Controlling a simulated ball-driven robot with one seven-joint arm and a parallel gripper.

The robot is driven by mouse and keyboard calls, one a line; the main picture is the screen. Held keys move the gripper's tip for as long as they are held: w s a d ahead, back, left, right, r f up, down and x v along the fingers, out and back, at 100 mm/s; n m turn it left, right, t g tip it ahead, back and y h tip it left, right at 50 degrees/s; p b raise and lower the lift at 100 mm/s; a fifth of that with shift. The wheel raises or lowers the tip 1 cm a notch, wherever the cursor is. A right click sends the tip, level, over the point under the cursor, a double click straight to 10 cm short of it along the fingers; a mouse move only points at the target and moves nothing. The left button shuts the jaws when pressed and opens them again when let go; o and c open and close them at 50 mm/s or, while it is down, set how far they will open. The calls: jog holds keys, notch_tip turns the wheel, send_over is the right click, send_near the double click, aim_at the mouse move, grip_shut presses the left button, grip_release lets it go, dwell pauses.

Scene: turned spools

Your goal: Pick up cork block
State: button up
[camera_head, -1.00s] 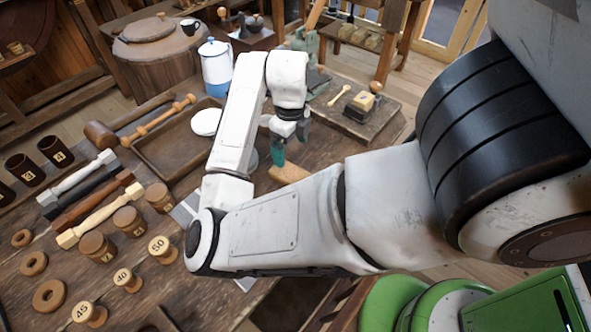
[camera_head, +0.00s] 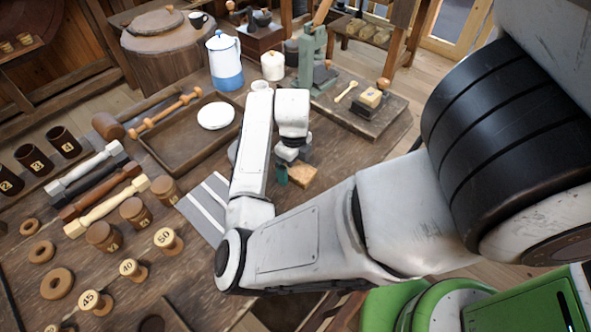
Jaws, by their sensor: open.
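The cork block (camera_head: 303,176) is a small tan block on the wooden table, right of the middle of the picture. My gripper (camera_head: 282,175) points down at the block's left end, with a teal finger showing beside it. The jaws are open. The finger hides part of the block's left side, and I cannot tell whether it touches the block. The far finger is mostly hidden.
A wooden tray (camera_head: 172,146) with a white disc (camera_head: 215,116) lies left of my arm. A blue and white jug (camera_head: 225,62) stands behind. A dark board (camera_head: 352,112) lies at back right.

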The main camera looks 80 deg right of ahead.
jog(key=c, duration=1.1)
jog(key=shift+r, duration=0.1)
jog(key=shift+c, duration=0.2)
jog(key=shift+r, duration=0.5)
jog(key=s+r, duration=0.1)
jog(key=r, duration=0.1)
jog(key=s+a+r, duration=0.1)
jog(key=s+r, duration=0.1)
jog(key=r, duration=0.1)
jog(key=s+r, duration=0.2)
jog(key=r, duration=0.1)
jog(key=shift+a, duration=0.15)
jog(key=s+a+r, duration=0.2)
jog(key=s+r, duration=0.1)
jog(key=s, duration=0.5)
jog(key=shift+s+a+r, duration=0.25)
jog(key=shift+a+r, duration=0.05)
jog(key=shift+r, duration=0.1)
